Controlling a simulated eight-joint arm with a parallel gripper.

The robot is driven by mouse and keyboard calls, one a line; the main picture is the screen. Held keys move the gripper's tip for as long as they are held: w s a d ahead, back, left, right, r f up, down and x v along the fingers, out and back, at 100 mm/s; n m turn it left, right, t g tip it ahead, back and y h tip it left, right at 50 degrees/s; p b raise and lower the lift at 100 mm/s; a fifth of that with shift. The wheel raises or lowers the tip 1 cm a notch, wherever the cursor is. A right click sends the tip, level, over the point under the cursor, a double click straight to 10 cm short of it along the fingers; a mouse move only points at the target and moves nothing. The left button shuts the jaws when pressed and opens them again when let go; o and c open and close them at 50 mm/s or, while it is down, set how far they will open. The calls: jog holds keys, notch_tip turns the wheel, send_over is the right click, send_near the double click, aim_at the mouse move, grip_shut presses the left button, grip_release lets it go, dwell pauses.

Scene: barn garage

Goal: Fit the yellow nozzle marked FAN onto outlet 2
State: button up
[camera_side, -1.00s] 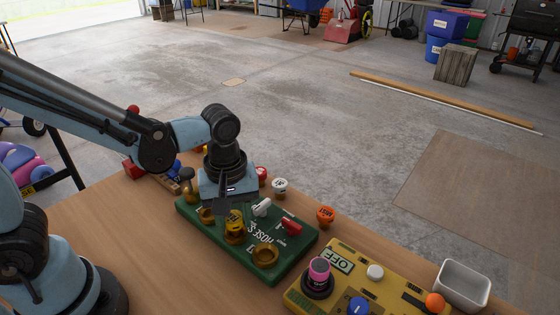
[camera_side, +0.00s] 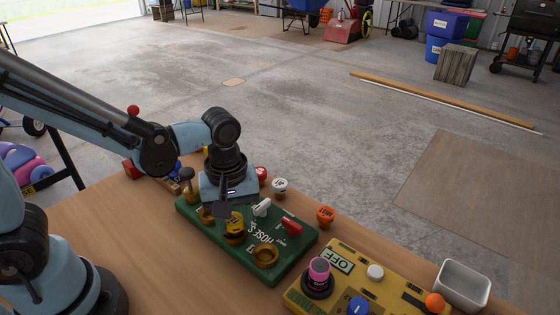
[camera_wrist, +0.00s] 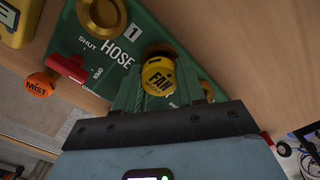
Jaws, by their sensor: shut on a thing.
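The yellow nozzle marked FAN (camera_wrist: 158,75) is between the fingers of my gripper (camera_wrist: 160,88), which is shut on it. It also shows in the side view (camera_side: 234,230), low over the middle of the green hose board (camera_side: 209,232). In the wrist view a brass outlet (camera_wrist: 160,48) shows just behind the nozzle. Its number is hidden, and I cannot tell whether the nozzle touches it or sits on it. The brass outlet marked 1 (camera_wrist: 102,12) is empty beside it; it also shows in the side view (camera_side: 265,255).
The board has a red lever (camera_side: 291,227) and a white lever (camera_side: 262,207). An orange MIST nozzle (camera_side: 326,215), a white nozzle (camera_side: 280,186) and a red one (camera_side: 262,174) stand behind it. A yellow control box (camera_side: 335,293) and a metal tray (camera_side: 463,284) stand to the right.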

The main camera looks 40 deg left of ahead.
aim_at(233, 218)
jog(key=shift+f, duration=0.15)
jog(key=o, duration=0.8)
jog(key=shift+c, duration=0.2)
notch_tip(233, 218, up, 11)
dwell(0.6)
jog(key=a+f+m+t, duration=0.1)
jog(key=a+m+t, duration=0.6)
jog(key=m, duration=0.4)
jog(key=shift+a+f, duration=0.3)
jog(key=shift+a, duration=0.4)
